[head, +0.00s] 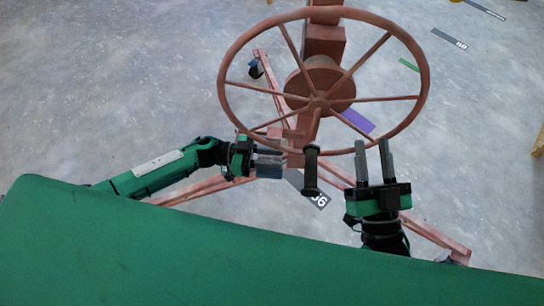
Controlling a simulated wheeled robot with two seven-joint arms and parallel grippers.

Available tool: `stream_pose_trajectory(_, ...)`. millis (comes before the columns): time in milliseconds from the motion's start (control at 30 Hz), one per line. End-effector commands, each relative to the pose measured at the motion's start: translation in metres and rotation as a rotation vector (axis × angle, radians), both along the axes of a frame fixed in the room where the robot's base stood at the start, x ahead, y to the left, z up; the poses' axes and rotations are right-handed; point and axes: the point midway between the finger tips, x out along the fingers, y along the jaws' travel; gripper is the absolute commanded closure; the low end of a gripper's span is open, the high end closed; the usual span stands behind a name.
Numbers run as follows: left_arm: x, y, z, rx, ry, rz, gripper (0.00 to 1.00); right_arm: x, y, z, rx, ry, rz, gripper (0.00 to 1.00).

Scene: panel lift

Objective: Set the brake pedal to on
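The panel lift is reddish brown, with a large spoked handwheel (424,75) in front of its post. A dark crank grip (311,172) hangs below the hub. I cannot pick out the brake pedal for certain; small reddish-brown bars (292,134) sit low on the post, under the wheel's lower rim. My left gripper (282,165) is just left of the post's lower part, fingers pointing right, close to these bars. Its finger gap is not clear, and I cannot tell if it touches anything. My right gripper (373,146) is open and empty, fingers pointing up near the wheel's lower right rim.
The lift's base legs (440,240) spread over the grey floor, with a caster (255,69) at the back left. A purple marking (356,120) and several number labels (449,39) are on the floor. A wooden edge (538,143) shows at far right. Floor on the left is clear.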

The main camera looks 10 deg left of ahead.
Motion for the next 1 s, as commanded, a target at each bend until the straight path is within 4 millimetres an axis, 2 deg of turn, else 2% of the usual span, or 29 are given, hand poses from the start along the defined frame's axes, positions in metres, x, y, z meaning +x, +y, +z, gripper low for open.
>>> stream_pose_trajectory(267, 0.0, -0.001, 0.0, 0.0, 0.0, 0.0, 0.71, 0.0, 0.0, 0.001, 0.001, -0.004, -0.001, 0.65)
stream_pose_trajectory(400, 0.0, -0.001, 0.0, 0.0, 0.0, 0.0, 0.99, 0.0, 0.0, 0.0, 0.0, -0.003, -0.001, 0.65)
stream_pose_trajectory(433, 0.0, -0.001, 0.0, 0.0, 0.0, 0.001, 1.0, 0.0, 0.0, 0.0, 0.0, -0.003, -0.001, 0.65)
stream_pose_trajectory(767, 0.0, 0.0, -0.002, 0.003, -0.014, 0.002, 1.0, 0.0, 0.0, 0.0, 0.0, -0.003, -0.001, 0.65)
stream_pose_trajectory(1000, -0.009, -0.001, -0.014, 0.014, -0.107, 0.003, 1.0, -0.001, -0.001, 0.001, 0.004, -0.022, -0.004, 0.65)
